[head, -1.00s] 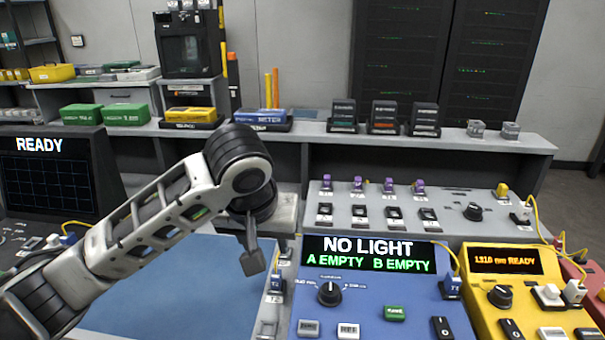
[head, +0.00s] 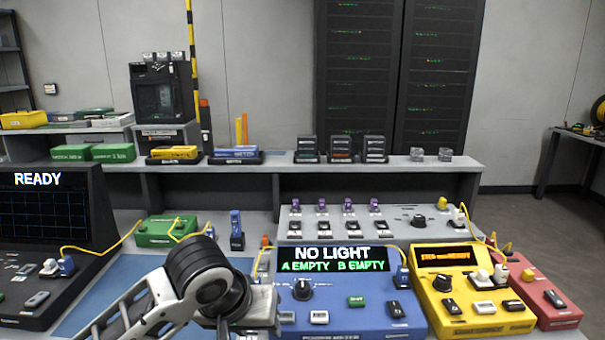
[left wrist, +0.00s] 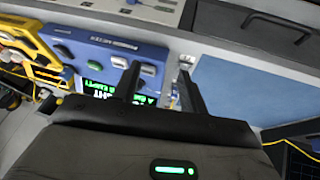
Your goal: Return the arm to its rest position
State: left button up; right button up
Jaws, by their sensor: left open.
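My left arm comes in from the lower left of the head view, with its dark wrist joint (head: 208,280) above the right edge of the blue mat (head: 82,318). My left gripper (head: 222,328) hangs below that wrist at the bottom edge, mostly cut off. In the left wrist view my left gripper (left wrist: 160,85) shows two dark fingers spread apart, with nothing held between them. Its fingers point toward the blue meter box (left wrist: 110,50) and the mat beside it. My right gripper is in neither view.
The blue meter box (head: 345,318) reads NO LIGHT, A EMPTY, B EMPTY. A yellow box (head: 460,318) and a red box (head: 548,300) stand to its right. A green box (head: 167,232) with yellow cable stands behind the mat. A dark READY screen (head: 50,215) is at left.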

pick_arm(q)
jog(key=s+d+f+t+h, duration=0.1)
jog(key=s+d+f+h, duration=0.2)
jog(key=f, duration=0.5)
jog(key=s+a+f+m+t+y, duration=0.1)
jog(key=s+a+f+t, duration=0.3)
jog(key=s+a+f, duration=0.6)
jog(key=s+f+y, duration=0.1)
jog(key=s, duration=0.3)
jog(key=shift+f+t, duration=0.35)
jog(key=shift+t, duration=0.05)
jog(key=shift+s, duration=0.1)
